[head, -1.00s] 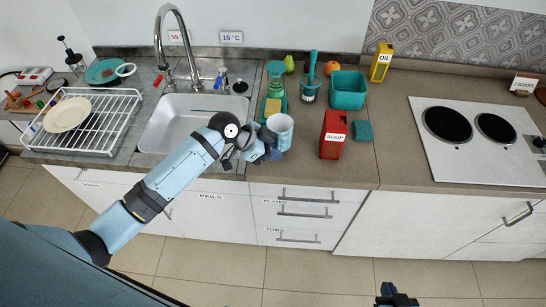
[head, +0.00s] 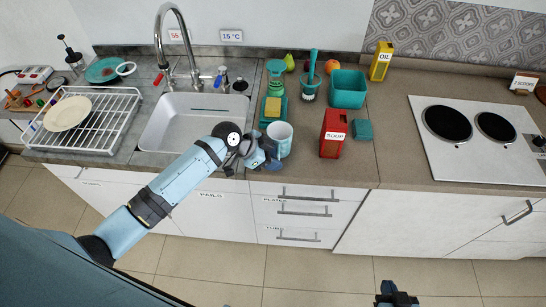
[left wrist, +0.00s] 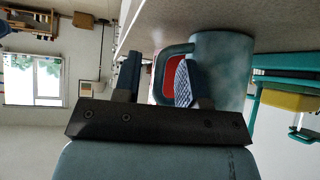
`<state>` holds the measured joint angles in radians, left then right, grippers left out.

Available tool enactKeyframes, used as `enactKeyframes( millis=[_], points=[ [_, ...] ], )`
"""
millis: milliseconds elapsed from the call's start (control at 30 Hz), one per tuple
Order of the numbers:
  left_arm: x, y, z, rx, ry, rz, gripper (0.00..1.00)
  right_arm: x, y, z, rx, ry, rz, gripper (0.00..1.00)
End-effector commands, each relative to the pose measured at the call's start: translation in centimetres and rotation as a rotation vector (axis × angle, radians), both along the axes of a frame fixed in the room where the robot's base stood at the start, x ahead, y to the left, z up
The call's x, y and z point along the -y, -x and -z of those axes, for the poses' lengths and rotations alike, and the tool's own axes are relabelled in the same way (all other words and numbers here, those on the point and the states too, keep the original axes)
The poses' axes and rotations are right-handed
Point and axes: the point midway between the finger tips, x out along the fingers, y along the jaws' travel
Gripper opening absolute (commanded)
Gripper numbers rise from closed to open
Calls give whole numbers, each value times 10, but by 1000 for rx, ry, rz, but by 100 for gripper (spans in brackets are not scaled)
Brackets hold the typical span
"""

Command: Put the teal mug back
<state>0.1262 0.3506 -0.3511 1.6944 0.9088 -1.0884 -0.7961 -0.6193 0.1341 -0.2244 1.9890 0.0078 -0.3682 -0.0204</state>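The teal mug (head: 279,141) stands upright on the counter near its front edge, left of the red soup box. It also shows large in the left wrist view (left wrist: 225,70), its base against the counter and its handle toward my fingers. My left gripper (head: 266,156) is at the mug's front-left side. In the left wrist view the left gripper's (left wrist: 158,82) fingers are apart, one on each side of the handle's outer bar, with a gap visible beside it. My right gripper (head: 396,296) is at the bottom edge, partly cut off; its opening cannot be made out.
The red soup box (head: 332,143) and a teal block (head: 362,129) stand right of the mug. Behind it are a yellow sponge (head: 273,107) and a teal bin (head: 347,90). The sink (head: 185,125) and dish rack (head: 112,125) lie left.

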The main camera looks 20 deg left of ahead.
Motion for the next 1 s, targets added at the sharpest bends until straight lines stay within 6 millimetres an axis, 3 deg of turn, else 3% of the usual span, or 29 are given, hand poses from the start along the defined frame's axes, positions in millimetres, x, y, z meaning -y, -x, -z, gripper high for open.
enactKeyframes(
  millis=[167,500,767,867,1000],
  points=[
    [-9,4,-11,1,-2,0,38,0,1,2,-2,1,0,0],
    [-53,29,-60,2,-4,1,38,-2,1,11,-5,-3,-2,0],
    [-72,40,-84,1,0,-1,38,-3,0,13,-3,-4,-5,0],
    [-70,47,-73,-5,7,-40,38,-3,0,12,-1,-4,-7,0],
    [-55,70,-24,-6,37,-220,38,-3,-1,11,0,-5,-7,0]
  ],
)
